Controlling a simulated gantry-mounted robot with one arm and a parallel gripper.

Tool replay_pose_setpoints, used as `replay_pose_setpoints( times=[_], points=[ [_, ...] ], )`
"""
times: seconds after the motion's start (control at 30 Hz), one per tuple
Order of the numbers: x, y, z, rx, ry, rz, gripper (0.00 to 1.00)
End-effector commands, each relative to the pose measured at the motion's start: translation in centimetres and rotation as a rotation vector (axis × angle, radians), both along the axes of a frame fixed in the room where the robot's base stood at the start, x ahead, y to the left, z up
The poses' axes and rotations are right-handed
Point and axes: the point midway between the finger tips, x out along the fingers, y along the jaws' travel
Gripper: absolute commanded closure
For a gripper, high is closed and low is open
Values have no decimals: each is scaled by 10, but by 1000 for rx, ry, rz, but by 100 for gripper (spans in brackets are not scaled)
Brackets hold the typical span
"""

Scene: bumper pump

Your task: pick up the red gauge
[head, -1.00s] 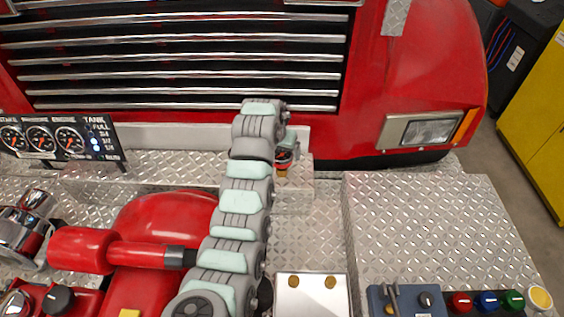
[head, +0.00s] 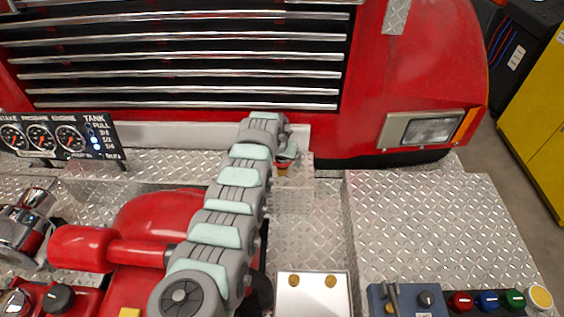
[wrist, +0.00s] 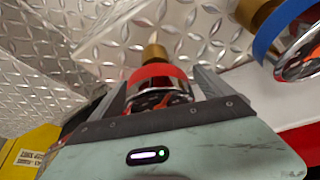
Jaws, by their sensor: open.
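The red gauge (wrist: 157,73) is a round chrome dial with a red band, on a brass stem that runs to the diamond plate. My gripper (wrist: 160,79) is open, with one finger on each side of the gauge. I cannot tell whether either finger touches it.
A blue-banded gauge (wrist: 270,38) on a brass fitting stands to the right in the wrist view. Diamond plate (head: 420,225) spreads at the right in the head view. The red truck front (head: 410,70) and chrome grille (head: 190,60) rise behind.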

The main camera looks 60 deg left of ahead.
Motion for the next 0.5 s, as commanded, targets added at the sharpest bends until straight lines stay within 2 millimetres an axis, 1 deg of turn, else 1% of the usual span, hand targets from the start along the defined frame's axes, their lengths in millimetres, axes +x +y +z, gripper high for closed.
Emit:
replay_pose_setpoints(
  times=[0.33,0.37,0.5],
  points=[
    [1,0,-2,-1,0,0,9],
    [1,0,-2,-1,0,0,10],
    [1,0,-2,-1,0,0,21]
  ],
)
